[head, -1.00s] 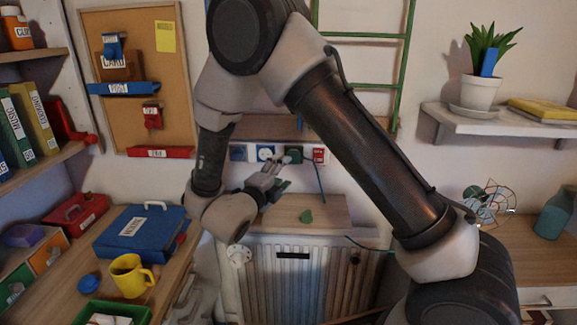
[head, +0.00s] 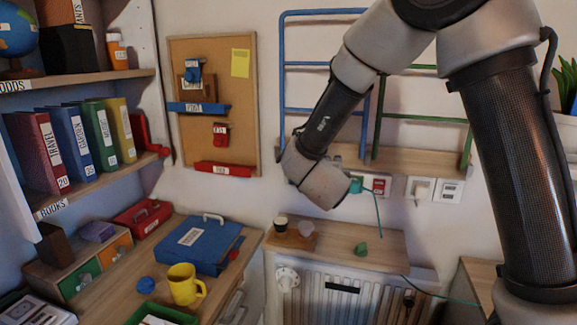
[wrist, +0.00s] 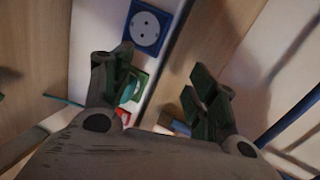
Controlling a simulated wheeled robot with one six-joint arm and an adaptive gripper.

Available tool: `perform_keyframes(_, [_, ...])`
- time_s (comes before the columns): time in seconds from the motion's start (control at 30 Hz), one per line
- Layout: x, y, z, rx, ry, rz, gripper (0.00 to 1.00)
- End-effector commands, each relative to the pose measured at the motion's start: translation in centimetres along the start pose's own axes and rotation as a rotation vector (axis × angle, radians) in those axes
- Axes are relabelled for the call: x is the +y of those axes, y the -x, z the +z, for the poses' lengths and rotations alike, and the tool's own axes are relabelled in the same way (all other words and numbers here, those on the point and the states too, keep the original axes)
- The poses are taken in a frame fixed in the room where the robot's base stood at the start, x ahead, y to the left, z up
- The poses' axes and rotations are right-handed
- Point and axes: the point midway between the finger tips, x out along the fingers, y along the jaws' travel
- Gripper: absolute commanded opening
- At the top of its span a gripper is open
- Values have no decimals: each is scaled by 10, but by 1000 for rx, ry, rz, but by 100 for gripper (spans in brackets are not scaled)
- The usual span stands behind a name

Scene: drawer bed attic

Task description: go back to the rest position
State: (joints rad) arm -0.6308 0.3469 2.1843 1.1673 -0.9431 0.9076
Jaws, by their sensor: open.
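My gripper (wrist: 163,88) is open in the wrist view, its two dark fingers spread apart with nothing visible held between them. In the head view its fingers are hidden behind my wrist, which is in front of the wall above the radiator ledge. The wrist view shows a blue socket (wrist: 147,28) beyond the fingers. A green item (wrist: 133,88) shows behind the left finger; it may be a plug or a socket. In the head view a teal plug-like piece (head: 355,186) shows just right of my wrist, with a cord hanging below.
The left desk holds a blue case (head: 200,245) and a yellow mug (head: 184,284). Blue and green rails are on the wall behind my arm.

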Motion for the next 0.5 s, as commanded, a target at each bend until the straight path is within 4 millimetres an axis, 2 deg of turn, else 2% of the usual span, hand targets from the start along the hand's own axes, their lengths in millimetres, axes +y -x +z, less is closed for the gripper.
perform_keyframes(0.03, [-21, 2, -8, -85, 47, 21, 58])
perform_keyframes(0.1, [-41, 11, -16, -222, 160, 51, 58])
perform_keyframes(0.17, [-54, 25, -27, -330, 273, 68, 58])
perform_keyframes(0.23, [-63, 48, -45, -445, 424, 84, 58])
perform_keyframes(0.37, [-60, 102, -94, -616, 740, 123, 58])
perform_keyframes(0.5, [-32, 171, -166, -745, 1102, 215, 58])
